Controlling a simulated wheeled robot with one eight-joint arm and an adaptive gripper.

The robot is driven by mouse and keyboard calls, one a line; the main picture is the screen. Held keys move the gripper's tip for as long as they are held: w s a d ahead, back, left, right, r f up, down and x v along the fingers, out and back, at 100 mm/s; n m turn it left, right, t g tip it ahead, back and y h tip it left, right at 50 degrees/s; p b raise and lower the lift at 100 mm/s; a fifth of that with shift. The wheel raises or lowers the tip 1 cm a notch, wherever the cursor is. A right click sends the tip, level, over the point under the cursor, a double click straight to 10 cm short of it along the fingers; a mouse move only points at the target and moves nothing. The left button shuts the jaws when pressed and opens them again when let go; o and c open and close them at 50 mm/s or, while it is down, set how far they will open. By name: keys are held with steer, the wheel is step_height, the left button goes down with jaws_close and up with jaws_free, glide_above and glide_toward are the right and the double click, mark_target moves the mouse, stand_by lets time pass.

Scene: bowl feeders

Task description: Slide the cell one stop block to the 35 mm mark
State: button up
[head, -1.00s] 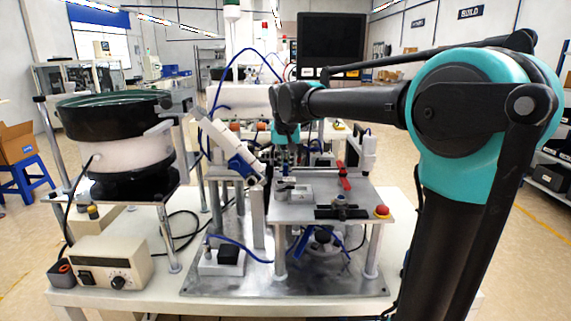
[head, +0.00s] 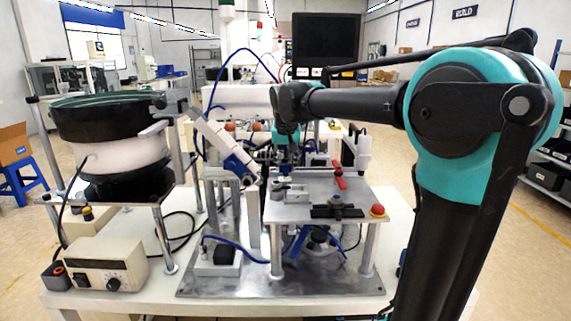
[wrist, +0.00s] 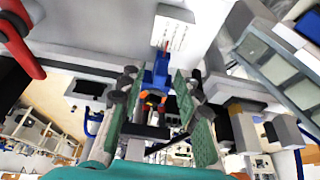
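In the wrist view, a small blue block (wrist: 160,72) with a thin red pointer shows between the fingers of my gripper (wrist: 156,90); I take it for the stop block. A white plate with printed lines (wrist: 172,36) lies just beyond the pointer; its marks are too small to read. The two green-padded fingers stand apart, with visible gaps on both sides of the block. I cannot tell how deep the block sits between them. In the head view, my gripper (head: 285,150) is low behind the near metal plate (head: 290,212), and the block is hidden there.
A red handle (head: 340,176) stands close right of my gripper. A white and blue inclined cylinder (head: 226,148) is to its left. A black slide (head: 337,211) and red button (head: 377,210) are on the near plate. The bowl feeder (head: 115,155) stands far left.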

steer(key=shift+r, duration=0.1)
steer(key=v, duration=1.1)
steer(key=shift+s+r, duration=0.25)
steer(key=shift+r, duration=0.1)
